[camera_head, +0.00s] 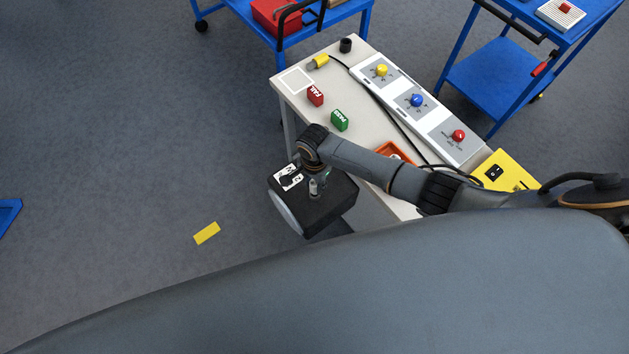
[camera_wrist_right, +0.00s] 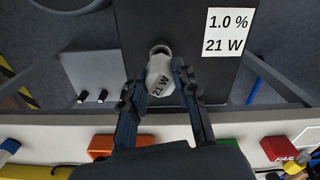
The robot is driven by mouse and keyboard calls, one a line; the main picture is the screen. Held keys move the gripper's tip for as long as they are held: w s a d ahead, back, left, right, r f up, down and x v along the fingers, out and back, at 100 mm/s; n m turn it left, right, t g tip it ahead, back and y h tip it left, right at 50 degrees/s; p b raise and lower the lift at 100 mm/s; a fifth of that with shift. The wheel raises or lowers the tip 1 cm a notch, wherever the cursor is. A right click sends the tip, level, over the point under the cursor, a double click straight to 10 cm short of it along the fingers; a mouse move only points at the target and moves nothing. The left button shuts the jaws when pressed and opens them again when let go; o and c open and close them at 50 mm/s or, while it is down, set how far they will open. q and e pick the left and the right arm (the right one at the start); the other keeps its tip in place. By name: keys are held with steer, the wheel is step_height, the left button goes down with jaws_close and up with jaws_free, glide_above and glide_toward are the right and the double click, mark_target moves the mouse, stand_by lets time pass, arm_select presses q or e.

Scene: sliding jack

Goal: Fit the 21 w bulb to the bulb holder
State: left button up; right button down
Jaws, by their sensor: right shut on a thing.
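My right gripper (camera_head: 318,183) is shut on a pale grey bulb-like piece marked "21 W" (camera_wrist_right: 158,75). It has a ring-like end at the top. The piece is in front of a black box (camera_head: 325,205) beside the table; I cannot tell whether the two touch. The box carries a white label (camera_head: 287,178), which reads "1.0 % 21 W" in the wrist view (camera_wrist_right: 229,32). My left gripper is not in view.
The pale table (camera_head: 355,88) holds a red FAIL block (camera_head: 315,96), a green PASS block (camera_head: 339,121), an orange tray (camera_head: 393,151), a knob panel (camera_head: 414,104) and a black cylinder (camera_head: 346,45). A yellow switch panel (camera_head: 505,178) is at right. Floor at left is mostly clear.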

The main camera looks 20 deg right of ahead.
mark_target(314, 183)
steer(key=shift+p, duration=0.55)
stand_by(0.8)
steer(key=shift+f+b, duration=1)
steer(key=shift+f, duration=0.3)
steer(key=c, duration=1)
jaws_free()
steer(key=shift+o, duration=0.2)
steer(key=shift+r, duration=0.2)
step_height(314, 183, up, 12)
steer(key=shift+f, duration=0.1)
